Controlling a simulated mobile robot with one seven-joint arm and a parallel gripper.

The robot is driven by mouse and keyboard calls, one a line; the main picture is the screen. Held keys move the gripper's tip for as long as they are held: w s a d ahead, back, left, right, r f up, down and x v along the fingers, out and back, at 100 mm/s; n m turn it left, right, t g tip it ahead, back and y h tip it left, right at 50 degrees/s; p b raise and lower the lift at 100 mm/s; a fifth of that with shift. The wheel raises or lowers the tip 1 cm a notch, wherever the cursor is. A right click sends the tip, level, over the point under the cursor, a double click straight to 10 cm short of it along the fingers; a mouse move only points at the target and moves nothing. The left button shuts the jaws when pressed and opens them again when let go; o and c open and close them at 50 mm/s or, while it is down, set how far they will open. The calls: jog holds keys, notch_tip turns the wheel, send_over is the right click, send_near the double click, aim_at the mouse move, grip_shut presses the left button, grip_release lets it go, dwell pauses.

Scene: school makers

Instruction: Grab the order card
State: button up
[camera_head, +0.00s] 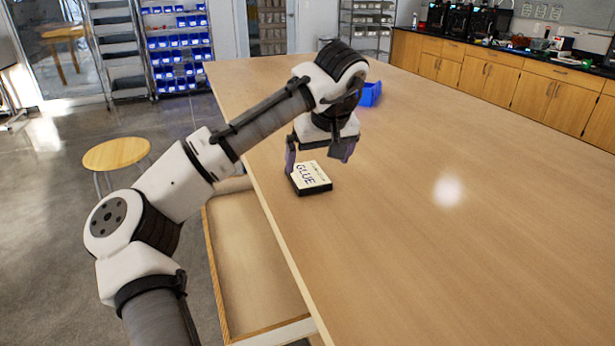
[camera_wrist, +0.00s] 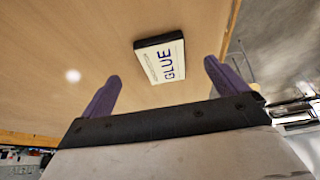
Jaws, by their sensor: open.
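The order card (camera_head: 312,176) is a cream card marked "GLUE" with a dark edge or base, lying on the wooden table near its left edge. It also shows in the wrist view (camera_wrist: 160,58), ahead of my fingers. My gripper (camera_head: 318,158) is above and just behind the card in the head view, pointing down. In the wrist view (camera_wrist: 160,82) its two purple fingers are spread wide, with nothing between them. The card lies beyond the fingertips, apart from them.
The wooden table (camera_head: 440,250) is mostly bare to the right of the card. A blue bin (camera_head: 370,94) stands behind my gripper. A round stool (camera_head: 116,154) is on the floor to the left. Wooden cabinets (camera_head: 500,81) with equipment on top line the back right.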

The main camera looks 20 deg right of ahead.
aim_at(312, 180)
jog(key=shift+w+p+x, duration=0.15)
jog(key=shift+p+x, duration=0.2)
jog(key=shift+x, duration=1.4)
jog(key=shift+w+p+x, duration=0.15)
jog(key=shift+p+x, duration=0.15)
jog(key=shift+x, duration=1.5)
jog(key=shift+r, duration=0.15)
jog(key=shift+c, duration=0.5)
jog(key=c, duration=1)
